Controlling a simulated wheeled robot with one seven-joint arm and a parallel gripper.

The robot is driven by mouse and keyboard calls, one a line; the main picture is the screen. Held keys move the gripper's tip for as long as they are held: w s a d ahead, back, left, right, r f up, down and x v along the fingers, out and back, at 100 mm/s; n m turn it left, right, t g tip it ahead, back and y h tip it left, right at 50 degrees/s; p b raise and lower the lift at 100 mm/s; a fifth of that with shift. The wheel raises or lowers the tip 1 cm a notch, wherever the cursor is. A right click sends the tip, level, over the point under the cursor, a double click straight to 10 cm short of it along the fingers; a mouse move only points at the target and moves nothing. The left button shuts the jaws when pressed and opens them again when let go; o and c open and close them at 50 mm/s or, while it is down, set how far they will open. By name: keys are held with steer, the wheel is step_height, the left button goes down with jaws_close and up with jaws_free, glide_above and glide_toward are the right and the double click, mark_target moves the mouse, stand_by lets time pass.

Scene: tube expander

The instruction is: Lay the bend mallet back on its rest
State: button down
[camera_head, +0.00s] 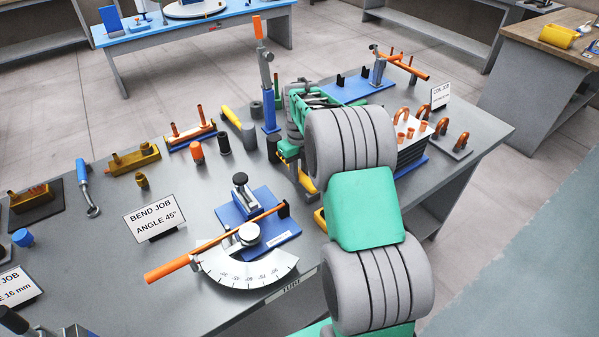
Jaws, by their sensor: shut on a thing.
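My gripper (297,128) is at the far side of the bench, largely covered by my own green and grey arm. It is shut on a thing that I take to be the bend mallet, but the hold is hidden. Yellow and dark parts (289,150) show just below and left of the gripper; I cannot tell whether they belong to the mallet. A yellow-handled tool with a grey head (232,116), mallet-like in shape, is left of the gripper and apart from it. I cannot make out the mallet's rest for sure.
The blue tube bender (285,225) with its orange-ended lever (170,270) and the bend job sign (152,218) stand in front. Copper bends (440,126) are on the right.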

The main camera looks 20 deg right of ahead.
steer(key=shift+f, duration=0.1)
steer(key=c, duration=1.1)
jaws_free()
steer(key=shift+c, duration=0.2)
steer(key=shift+s+f, duration=0.1)
step_height(320, 180, up, 8)
steer(key=p, duration=0.5)
steer(key=shift+w, duration=0.2)
